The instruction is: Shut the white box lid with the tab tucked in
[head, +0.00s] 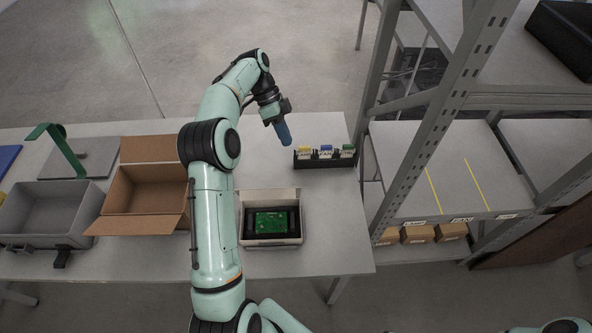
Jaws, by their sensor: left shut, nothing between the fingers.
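The white box (272,242) stands open on the table, right of my left forearm. A green circuit board (268,222) lies in a dark insert inside it. The lid (270,194) seems to stand raised at the box's far edge; its tab cannot be made out. My left gripper (284,135) is beyond the box, above the far part of the table. Its blue fingers are shut and empty, well apart from the lid. My right gripper is out of the picture.
A black holder (324,162) with coloured pieces stands to the right of my left gripper. An open cardboard box (120,197) and a grey bin (20,228) are on the left. A metal shelf rack (421,150) stands close on the right. The table's front right is clear.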

